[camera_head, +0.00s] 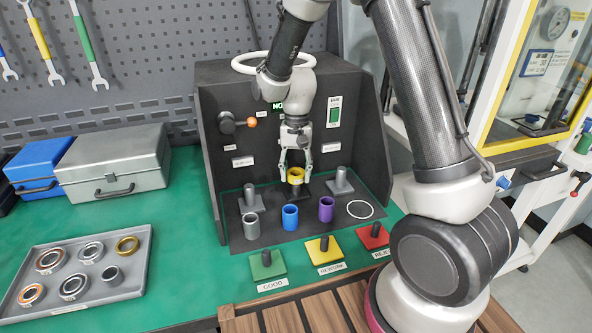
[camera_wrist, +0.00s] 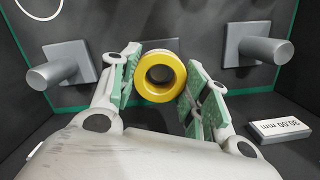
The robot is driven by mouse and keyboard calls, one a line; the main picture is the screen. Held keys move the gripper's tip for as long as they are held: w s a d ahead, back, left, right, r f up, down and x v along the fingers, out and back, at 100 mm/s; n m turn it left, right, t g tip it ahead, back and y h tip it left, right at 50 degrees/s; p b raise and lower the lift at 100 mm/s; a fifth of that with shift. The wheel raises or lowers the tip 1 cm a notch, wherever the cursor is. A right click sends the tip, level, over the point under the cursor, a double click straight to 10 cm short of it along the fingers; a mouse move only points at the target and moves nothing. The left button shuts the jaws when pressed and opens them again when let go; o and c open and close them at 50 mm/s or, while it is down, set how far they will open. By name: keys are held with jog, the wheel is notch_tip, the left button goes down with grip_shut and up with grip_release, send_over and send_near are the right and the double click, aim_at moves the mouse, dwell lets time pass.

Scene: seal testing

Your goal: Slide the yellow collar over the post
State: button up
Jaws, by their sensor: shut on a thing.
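The yellow collar (camera_head: 296,179) is between the fingers of my gripper (camera_head: 296,169), in front of the test stand's back panel. In the wrist view the collar (camera_wrist: 161,97) sits between the green finger pads, its round hole facing the camera. My gripper is shut on it. A dark square-based middle post (camera_head: 292,193) stands directly below the collar in the head view. In the wrist view its dark base shows behind the collar, and the collar hides most of the post. I cannot tell whether the collar is around the post's tip or just above it.
Grey posts stand at left (camera_head: 251,197) and right (camera_head: 341,180) of the middle one. Grey, blue (camera_head: 290,217) and purple (camera_head: 326,208) sleeves stand in front. Green, yellow and red sorting pegs line the front edge. A tray of rings (camera_head: 105,293) lies left.

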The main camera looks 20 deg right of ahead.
aim_at(296, 183)
jog(key=shift+f, duration=0.85)
jog(key=shift+f, duration=0.15)
jog(key=shift+f, duration=0.45)
jog(key=shift+f, duration=0.85)
dwell(1.1)
jog(key=o, duration=1.4)
jog(key=shift+o, duration=0.2)
notch_tip(296, 183, up, 9)
